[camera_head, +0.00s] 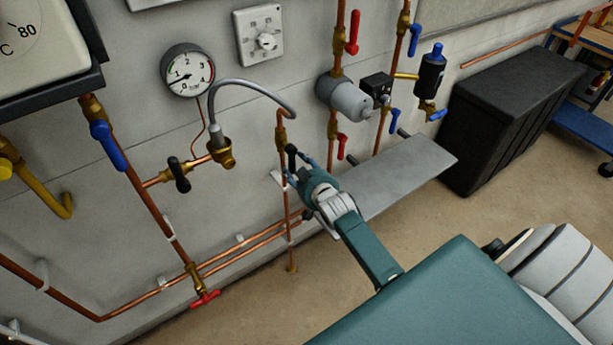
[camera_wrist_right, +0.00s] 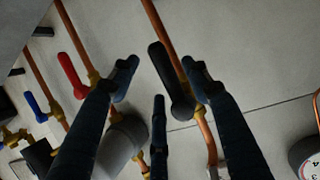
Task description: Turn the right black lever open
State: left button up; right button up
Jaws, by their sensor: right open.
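The right black lever (camera_head: 291,157) sits on a brass valve on a vertical copper pipe, partly hidden behind my gripper. In the right wrist view, this lever (camera_wrist_right: 170,78) lies between the spread fingers, slanting near the pipe. My right gripper (camera_head: 298,168) is open around the lever; it also shows in the wrist view (camera_wrist_right: 163,78). Whether a finger touches the lever I cannot tell. Another black lever (camera_head: 180,176) is on the brass fitting further left, pointing roughly upright. My left gripper is not in view.
A grey hose (camera_head: 255,88) arches left of the gripper. A pressure gauge (camera_head: 187,72) is on the wall. Red (camera_head: 353,33) and blue levers (camera_head: 107,145) sit on neighbouring pipes. A grey shelf (camera_head: 395,175) and black box (camera_head: 505,120) are to the right.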

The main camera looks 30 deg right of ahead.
jog(key=v, duration=0.8)
jog(key=s+a+f+n+g+y+b, duration=0.1)
jog(key=s+a+f+g, duration=0.1)
jog(key=s+f, duration=0.65)
jog(key=s+a+f+g+b, duration=0.1)
jog(key=s+a+f+g, duration=0.2)
jog(key=f, duration=1.1)
jog(key=s+a+f+n+g+y+b, duration=0.1)
jog(key=s+a+f+g, duration=0.1)
jog(key=s+f, duration=0.75)
jog(key=s+a+f+g, duration=0.1)
jog(key=s+f, duration=0.5)
jog(key=s, duration=0.3)
jog(key=s+a+f+n+g+b, duration=0.1)
jog(key=s+f+g, duration=0.1)
jog(key=s+f, duration=0.4)
jog(key=s+a+f+n+g, duration=0.1)
jog(key=s+f, duration=0.5)
jog(key=s, duration=0.8)
jog(key=shift+a+g, duration=0.6)
jog(key=shift+g, duration=0.1)
